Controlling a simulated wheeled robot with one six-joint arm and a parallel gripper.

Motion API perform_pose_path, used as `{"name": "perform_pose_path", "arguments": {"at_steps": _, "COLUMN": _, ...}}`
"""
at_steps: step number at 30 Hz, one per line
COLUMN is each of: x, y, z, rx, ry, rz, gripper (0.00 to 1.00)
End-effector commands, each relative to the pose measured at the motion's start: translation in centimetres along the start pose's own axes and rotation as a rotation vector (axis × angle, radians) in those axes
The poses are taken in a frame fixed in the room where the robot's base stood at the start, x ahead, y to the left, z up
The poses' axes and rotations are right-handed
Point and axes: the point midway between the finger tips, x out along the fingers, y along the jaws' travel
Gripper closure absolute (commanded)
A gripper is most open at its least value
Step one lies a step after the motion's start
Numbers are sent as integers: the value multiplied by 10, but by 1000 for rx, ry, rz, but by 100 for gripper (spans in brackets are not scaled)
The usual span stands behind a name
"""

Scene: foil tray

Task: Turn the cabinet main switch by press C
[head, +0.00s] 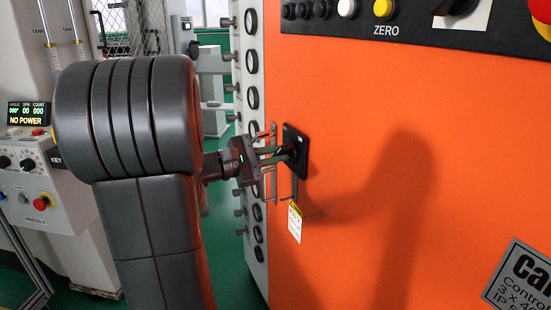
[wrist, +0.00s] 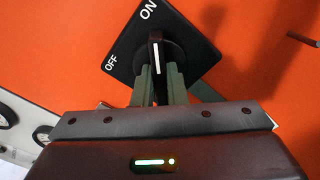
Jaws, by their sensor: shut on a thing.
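The main switch is a black plate (head: 296,150) on the orange cabinet front. In the wrist view the plate (wrist: 205,45) carries the words OFF and ON, and its black knob (wrist: 157,50) has a white line. The line points up in the picture, roughly toward ON. My gripper (head: 278,154) reaches the switch from the left. In the wrist view its two greenish fingers (wrist: 161,88) are shut on the knob, one on each side. The lower part of the knob is hidden between the fingers.
A yellow-topped tag (head: 295,222) hangs below the switch, near thin metal rods. Round gauges (head: 252,62) line the cabinet's left side. Buttons, one above ZERO (head: 383,9), sit along the top. The display (head: 26,114) at left reads NO POWER.

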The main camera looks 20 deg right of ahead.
Motion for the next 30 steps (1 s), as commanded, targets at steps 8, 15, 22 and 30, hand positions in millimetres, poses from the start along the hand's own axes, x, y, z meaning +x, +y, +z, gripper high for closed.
{"name": "perform_pose_path", "arguments": {"at_steps": 8, "x": 0, "y": 0, "z": 0, "rx": 3, "ry": 0, "rz": 0, "gripper": 100}}
{"name": "perform_pose_path", "arguments": {"at_steps": 15, "x": 0, "y": 0, "z": 0, "rx": 2, "ry": 0, "rz": -1, "gripper": 66}}
{"name": "perform_pose_path", "arguments": {"at_steps": 22, "x": -1, "y": 0, "z": 0, "rx": 1, "ry": 0, "rz": 0, "gripper": 66}}
{"name": "perform_pose_path", "arguments": {"at_steps": 30, "x": -29, "y": 1, "z": 0, "rx": 1, "ry": 4, "rz": 3, "gripper": 66}}
